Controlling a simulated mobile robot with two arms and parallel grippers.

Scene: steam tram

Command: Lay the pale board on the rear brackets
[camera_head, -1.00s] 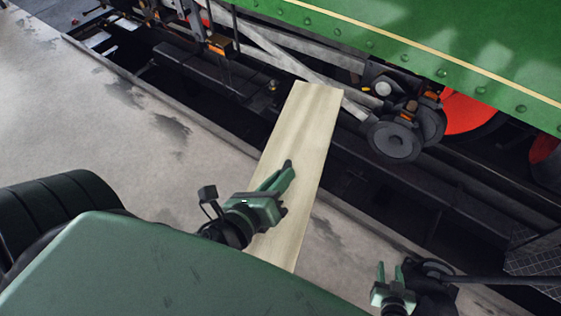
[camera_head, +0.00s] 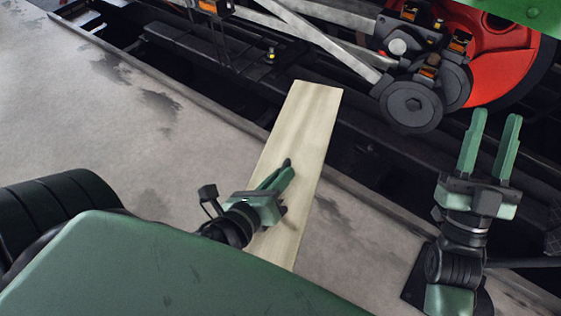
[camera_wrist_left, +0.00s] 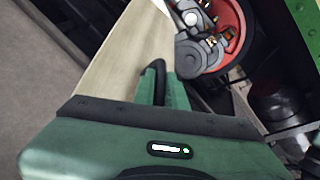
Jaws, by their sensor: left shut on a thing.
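The pale board (camera_head: 306,125) is a long, flat wooden plank in the middle of the head view. It slants from near my body toward the tram, its far end over the dark gap. It also fills the upper left of the left wrist view (camera_wrist_left: 125,55). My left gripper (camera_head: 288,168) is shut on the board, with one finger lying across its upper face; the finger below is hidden. My right gripper (camera_head: 495,112) is open and empty, to the right of the board and apart from it. I cannot make out the rear brackets for certain.
The tram's running gear, with grey rollers (camera_head: 411,104), pale rods (camera_head: 325,40) and a red wheel (camera_head: 505,65), lies beyond the board's far end. A dark gap runs along the edge of the grey concrete floor (camera_head: 90,120). The floor at left is clear.

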